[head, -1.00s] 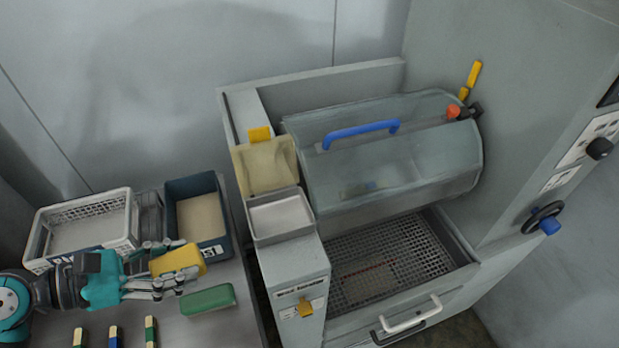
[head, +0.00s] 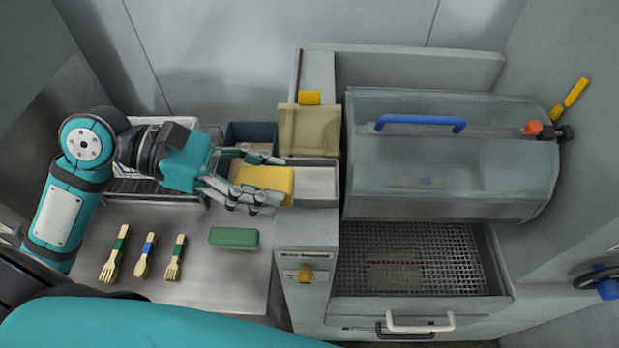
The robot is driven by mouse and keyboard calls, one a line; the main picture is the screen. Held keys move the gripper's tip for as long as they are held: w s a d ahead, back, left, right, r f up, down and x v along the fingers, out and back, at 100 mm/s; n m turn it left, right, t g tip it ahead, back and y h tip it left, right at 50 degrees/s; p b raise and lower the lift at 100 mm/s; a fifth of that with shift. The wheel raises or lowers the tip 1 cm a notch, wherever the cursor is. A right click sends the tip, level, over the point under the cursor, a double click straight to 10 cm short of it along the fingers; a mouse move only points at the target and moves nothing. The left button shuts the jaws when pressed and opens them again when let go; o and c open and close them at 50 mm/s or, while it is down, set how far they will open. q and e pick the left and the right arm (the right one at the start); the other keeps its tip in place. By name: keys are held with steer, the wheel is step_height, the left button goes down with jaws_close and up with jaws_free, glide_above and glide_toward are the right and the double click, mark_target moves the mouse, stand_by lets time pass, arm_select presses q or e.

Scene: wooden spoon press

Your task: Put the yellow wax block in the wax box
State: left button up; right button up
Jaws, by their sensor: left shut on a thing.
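The yellow wax block (head: 267,180) is held between the fingers of my left gripper (head: 262,180). My left gripper is shut on it, at the left edge of the wax box (head: 316,183). The wax box is an open grey-white tray on the machine, with its tan lid (head: 309,130) raised behind it. The block's right end is close to the box's left wall; I cannot tell whether they touch. My right gripper is not in view.
A green block (head: 234,238) lies on the metal table, with wooden forks and a spoon (head: 146,256) to its left. A dark blue bin (head: 250,131) and a white basket (head: 166,123) stand behind my left arm. A clear hood with a blue handle (head: 420,122) stands right of the box.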

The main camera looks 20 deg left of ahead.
arm_select(q)
steer(key=shift+w+d+f+b, duration=0.1)
steer(key=shift+f+b, duration=0.25)
steer(key=shift+b, duration=0.25)
steer(key=shift+w+d+r+p, duration=0.15)
steer(key=shift+w+r+p, duration=0.3)
steer(key=shift+r+p, duration=0.1)
steer(key=w+d, duration=0.1)
steer(key=w, duration=0.1)
steer(key=w+d+p, duration=0.1)
steer(key=w, duration=0.1)
steer(key=w+d+f, duration=0.1)
steer(key=w, duration=0.1)
steer(key=shift+d+p, duration=0.15)
steer(key=shift+p, duration=0.25)
steer(key=shift+w+f, duration=0.1)
steer(key=shift+w, duration=0.1)
step_height(320, 180, down, 4)
steer(key=shift+s+r, duration=0.1)
steer(key=shift+r, duration=0.15)
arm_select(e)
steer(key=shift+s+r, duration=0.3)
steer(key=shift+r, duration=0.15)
arm_select(q)
steer(key=shift+f+p, duration=0.5)
steer(key=shift+f, duration=0.1)
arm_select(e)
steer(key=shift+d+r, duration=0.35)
